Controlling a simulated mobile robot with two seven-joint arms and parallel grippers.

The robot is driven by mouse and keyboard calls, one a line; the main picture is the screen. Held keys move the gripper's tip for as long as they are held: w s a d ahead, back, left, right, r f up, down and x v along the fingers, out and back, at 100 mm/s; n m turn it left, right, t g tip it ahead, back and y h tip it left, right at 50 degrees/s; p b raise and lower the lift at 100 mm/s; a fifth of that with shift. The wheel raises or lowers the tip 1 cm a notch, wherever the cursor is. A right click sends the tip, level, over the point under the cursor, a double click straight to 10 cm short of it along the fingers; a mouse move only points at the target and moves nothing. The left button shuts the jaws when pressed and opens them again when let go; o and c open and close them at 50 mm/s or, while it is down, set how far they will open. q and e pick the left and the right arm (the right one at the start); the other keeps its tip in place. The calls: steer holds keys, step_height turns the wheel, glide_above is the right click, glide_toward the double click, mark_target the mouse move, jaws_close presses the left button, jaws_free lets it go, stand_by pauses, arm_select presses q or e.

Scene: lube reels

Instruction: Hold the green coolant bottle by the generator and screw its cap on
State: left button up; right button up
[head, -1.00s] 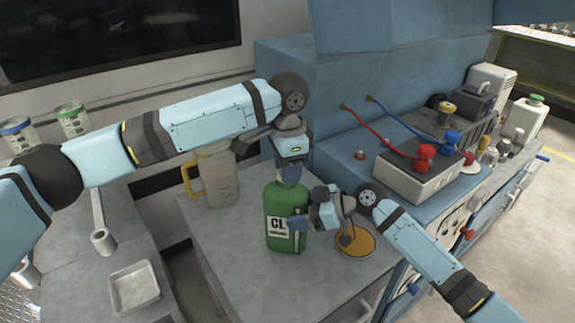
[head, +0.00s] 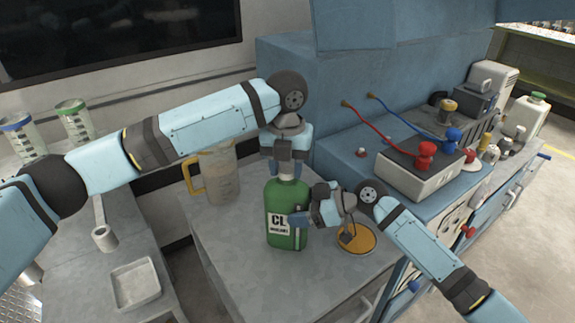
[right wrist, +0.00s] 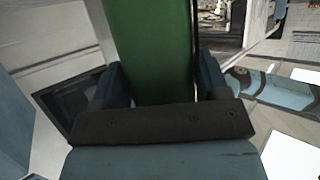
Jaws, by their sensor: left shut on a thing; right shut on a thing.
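The green coolant bottle (head: 287,228) stands upright on the grey bench top, its white CL label facing me in the head view. My right gripper (head: 300,216) is shut on the bottle's body from the right. In the right wrist view the green bottle (right wrist: 152,45) fills the space between the two fingers of this gripper (right wrist: 165,88). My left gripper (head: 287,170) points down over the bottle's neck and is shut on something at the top. A pale bit shows between its fingers, probably the cap; its seating is hidden.
A clear jug with a yellow handle (head: 217,175) stands behind left. An orange round dish (head: 356,240) lies right of the bottle. A grey box (head: 418,175) with red and blue clamps sits on the blue unit. The bench front is clear.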

arm_select(q)
steer(key=m, duration=0.4)
steer(key=shift+a+m, duration=0.1)
steer(key=shift+m, duration=0.2)
steer(key=m, duration=0.5)
steer(key=shift+w, duration=0.1)
steer(key=o, duration=0.9)
steer(key=shift+r, duration=0.15)
steer(key=shift+r, duration=2.1)
